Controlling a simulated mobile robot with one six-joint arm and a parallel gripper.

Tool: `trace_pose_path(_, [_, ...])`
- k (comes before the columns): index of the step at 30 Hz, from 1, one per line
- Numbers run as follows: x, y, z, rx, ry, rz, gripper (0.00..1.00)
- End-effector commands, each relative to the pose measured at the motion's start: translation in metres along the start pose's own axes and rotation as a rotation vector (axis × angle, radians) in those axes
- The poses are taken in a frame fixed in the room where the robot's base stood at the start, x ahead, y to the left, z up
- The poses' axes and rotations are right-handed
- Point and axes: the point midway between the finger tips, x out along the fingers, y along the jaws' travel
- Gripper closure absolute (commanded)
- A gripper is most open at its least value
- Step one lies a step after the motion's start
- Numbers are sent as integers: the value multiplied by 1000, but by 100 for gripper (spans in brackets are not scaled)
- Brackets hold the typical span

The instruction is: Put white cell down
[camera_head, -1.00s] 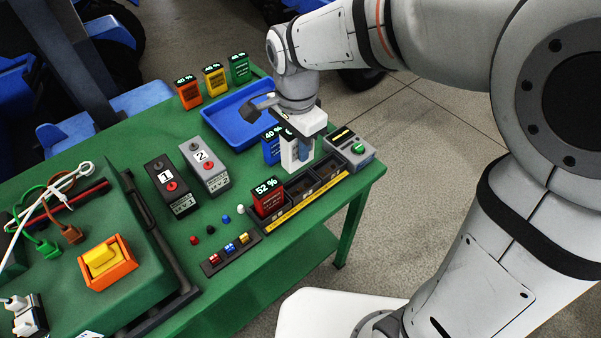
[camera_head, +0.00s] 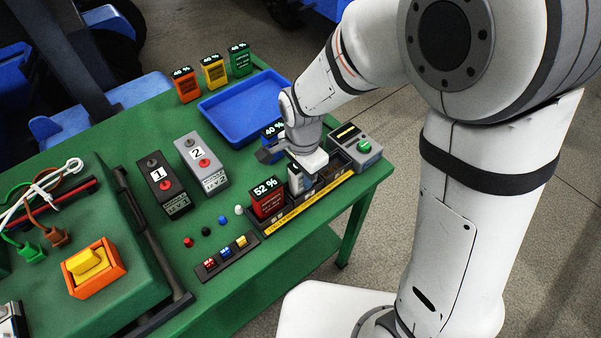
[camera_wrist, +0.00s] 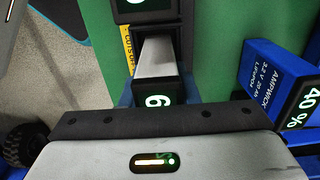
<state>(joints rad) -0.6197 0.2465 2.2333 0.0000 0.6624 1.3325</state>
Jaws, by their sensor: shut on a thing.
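The white cell (camera_head: 296,180) is in my gripper (camera_head: 303,172), over or in the middle compartment of the black tray (camera_head: 312,204). My gripper is shut on it near its top. In the wrist view the cell (camera_wrist: 157,57) shows a pale side and a dark top with a green digit. The tray hides its lower part, so I cannot tell whether it touches the tray floor. The red cell (camera_head: 266,200), reading 52 %, stands in the left compartment. The right compartment (camera_head: 333,168) looks empty.
A blue cell (camera_head: 271,134) stands close behind my gripper. A grey device with a green button (camera_head: 363,146) is at the tray's right end. Grey box 2 (camera_head: 202,164) and black box 1 (camera_head: 164,184) stand left. A blue bin (camera_head: 216,104) is behind.

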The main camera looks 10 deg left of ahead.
Motion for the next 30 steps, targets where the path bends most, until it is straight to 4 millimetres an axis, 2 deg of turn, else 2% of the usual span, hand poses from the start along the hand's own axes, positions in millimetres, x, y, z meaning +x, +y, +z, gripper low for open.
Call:
trace_pose_path(11, [5,-1,0,-1,0,-2,100])
trace_pose_path(12, [4,0,0,-1,0,-1,70])
trace_pose_path(18, [4,0,1,-2,0,-1,53])
trace_pose_path(20, [4,0,1,-2,0,-1,50])
trace_pose_path(26, [3,0,1,-2,0,-1,50])
trace_pose_path(30, [-5,-1,1,-3,1,-3,50])
